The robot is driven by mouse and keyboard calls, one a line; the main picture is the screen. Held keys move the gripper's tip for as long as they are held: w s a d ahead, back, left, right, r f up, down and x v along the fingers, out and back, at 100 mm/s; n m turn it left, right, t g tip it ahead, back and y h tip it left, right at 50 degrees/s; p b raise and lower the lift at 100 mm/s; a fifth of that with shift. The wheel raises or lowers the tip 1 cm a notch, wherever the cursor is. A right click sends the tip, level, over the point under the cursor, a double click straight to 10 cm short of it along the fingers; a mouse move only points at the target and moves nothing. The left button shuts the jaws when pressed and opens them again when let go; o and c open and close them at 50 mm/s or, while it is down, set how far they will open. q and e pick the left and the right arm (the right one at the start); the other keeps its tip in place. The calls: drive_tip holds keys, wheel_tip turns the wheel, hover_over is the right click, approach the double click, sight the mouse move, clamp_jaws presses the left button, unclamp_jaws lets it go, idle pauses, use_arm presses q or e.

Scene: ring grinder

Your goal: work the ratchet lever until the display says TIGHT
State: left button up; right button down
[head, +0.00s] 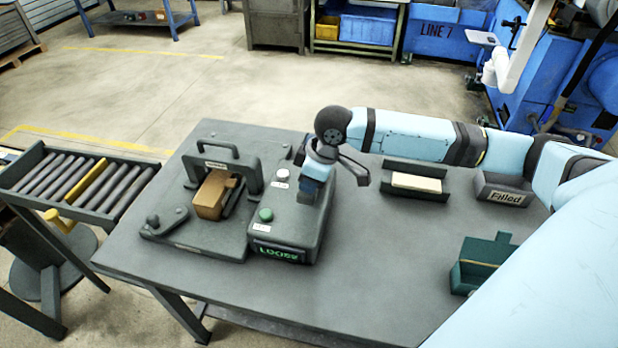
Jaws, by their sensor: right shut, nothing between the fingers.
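A dark grey fixture plate (205,238) lies on the left part of the table. On it, a brown block (213,193) sits by a dark arched frame (228,163). A short dark lever with a round knob (153,221) is at the plate's front left corner; I cannot tell for sure that it is the ratchet lever. The display (278,253) on the grey control box (292,235) reads LOOSE in green. My right gripper (306,197) is shut and empty at the control box's right side, pointing down; I cannot tell whether it touches the box. My left gripper is out of view.
The box has a white button (281,175) and a green button (266,214). A roller conveyor (75,180) stands at left. On the right are a tray with a cream block (416,183), a "Filled" bin (505,191) and a teal container (480,265). The table's front middle (350,290) is clear.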

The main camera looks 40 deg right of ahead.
sight(307, 201)
drive_tip(key=shift+s+a+f+t+h+p, duration=0.3)
drive_tip(key=shift+a+f+t+h+p, duration=0.1)
drive_tip(key=shift+f+p, duration=0.3)
drive_tip(key=shift+s+a+f+t+h+p, duration=0.3)
drive_tip(key=shift+f+h+p, duration=0.15)
drive_tip(key=shift+p, duration=0.3)
drive_tip(key=shift+f, duration=0.75)
drive_tip(key=shift+a, duration=0.1)
drive_tip(key=shift+s, duration=0.1)
